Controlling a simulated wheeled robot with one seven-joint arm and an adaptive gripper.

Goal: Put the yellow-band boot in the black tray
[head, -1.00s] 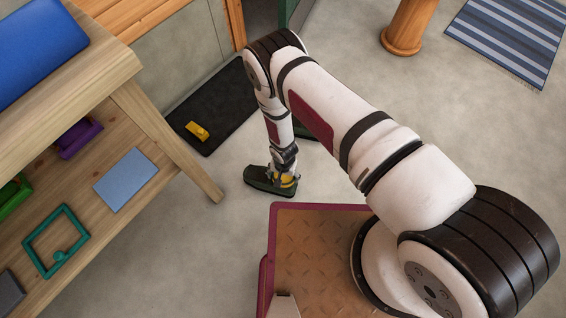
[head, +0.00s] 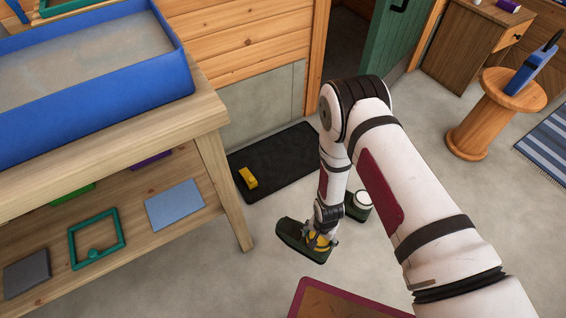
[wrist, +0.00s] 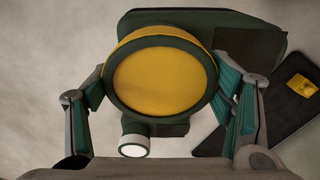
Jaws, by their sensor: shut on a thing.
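The yellow-band boot (head: 290,236) is dark green with a yellow top, and my gripper (head: 320,240) is shut on it. In the wrist view, the fingers sit on both sides of the boot's round yellow opening (wrist: 160,82), with its dark green toe behind. The boot's underside is hidden, so I cannot tell its height above the floor. The black tray (head: 290,170) lies flat on the floor by the wall, beyond the boot. A small yellow block (head: 248,178) lies at its left end. The tray's corner also shows at the right of the wrist view (wrist: 270,125).
A second dark green boot with a white top (head: 359,201) stands on the floor just behind my arm. A wooden bench (head: 215,150) with a blue bin (head: 100,110) is on the left, its leg near the tray. A round wooden stool (head: 470,130) stands right.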

